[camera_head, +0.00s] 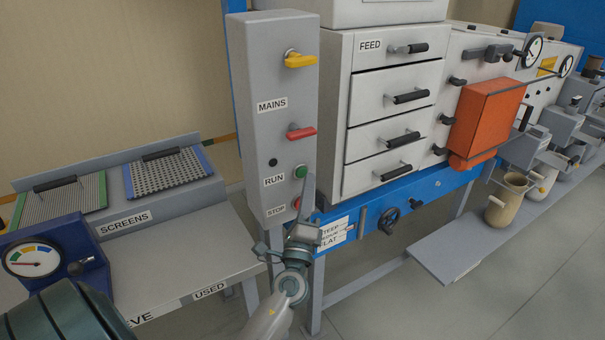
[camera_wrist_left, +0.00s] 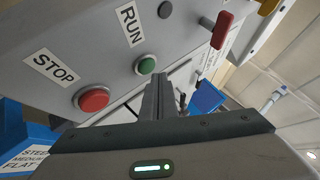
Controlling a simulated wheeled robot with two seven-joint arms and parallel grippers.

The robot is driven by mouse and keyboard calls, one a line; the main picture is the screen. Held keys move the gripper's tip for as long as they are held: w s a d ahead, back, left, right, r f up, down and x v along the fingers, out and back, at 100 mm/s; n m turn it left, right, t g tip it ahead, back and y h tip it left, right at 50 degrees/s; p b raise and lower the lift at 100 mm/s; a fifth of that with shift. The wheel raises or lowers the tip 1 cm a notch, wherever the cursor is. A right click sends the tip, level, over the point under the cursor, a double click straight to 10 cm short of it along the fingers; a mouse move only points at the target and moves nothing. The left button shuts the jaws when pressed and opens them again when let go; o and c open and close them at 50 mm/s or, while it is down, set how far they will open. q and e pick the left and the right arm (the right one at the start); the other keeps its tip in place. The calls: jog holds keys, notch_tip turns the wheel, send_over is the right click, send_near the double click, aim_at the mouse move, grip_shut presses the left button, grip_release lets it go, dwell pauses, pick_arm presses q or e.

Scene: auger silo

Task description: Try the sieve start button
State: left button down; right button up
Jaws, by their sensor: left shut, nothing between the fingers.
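The green RUN button (camera_head: 301,171) is on the front of the grey control box (camera_head: 271,60). The red STOP button (camera_wrist_left: 93,99) sits below it. In the wrist view the green button (camera_wrist_left: 147,65) is uncovered, with the RUN label (camera_wrist_left: 131,24) beside it. My left gripper (camera_head: 308,182) is shut and empty, its fingers pointing up. In the head view its tip overlaps the right edge of the green button and its fingers partly cover the red one. In the wrist view the fingertips (camera_wrist_left: 158,82) are just beside the green button; I cannot tell whether they touch it. My right gripper is out of view.
A red handle (camera_head: 301,133) and a yellow handle (camera_head: 299,60), near the MAINS label, stick out above the buttons. The drawer stack (camera_head: 392,80) with black handles is to the right. A blue rail with a black knob (camera_head: 389,220) runs below it. The screens bench (camera_head: 185,245) is left.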

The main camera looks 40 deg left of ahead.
pick_arm(q)
jog(key=shift+w+a, duration=0.3)
jog(key=shift+a, duration=0.55)
dwell(0.9)
jog(key=shift+d+b, duration=0.1)
jog(key=shift+b, duration=0.2)
jog(key=shift+s+d, duration=0.35)
jog(key=shift+d, duration=0.4)
jog(key=shift+s+d+b, duration=0.15)
jog(key=shift+s+d, duration=0.15)
jog(key=shift+d, duration=0.5)
jog(key=shift+s+d+b, duration=0.2)
jog(key=shift+s+d, duration=0.15)
jog(key=shift+d, duration=0.4)
jog(key=shift+s+d+b, duration=0.15)
jog(key=shift+s+d, duration=0.15)
jog(key=shift+d, duration=0.5)
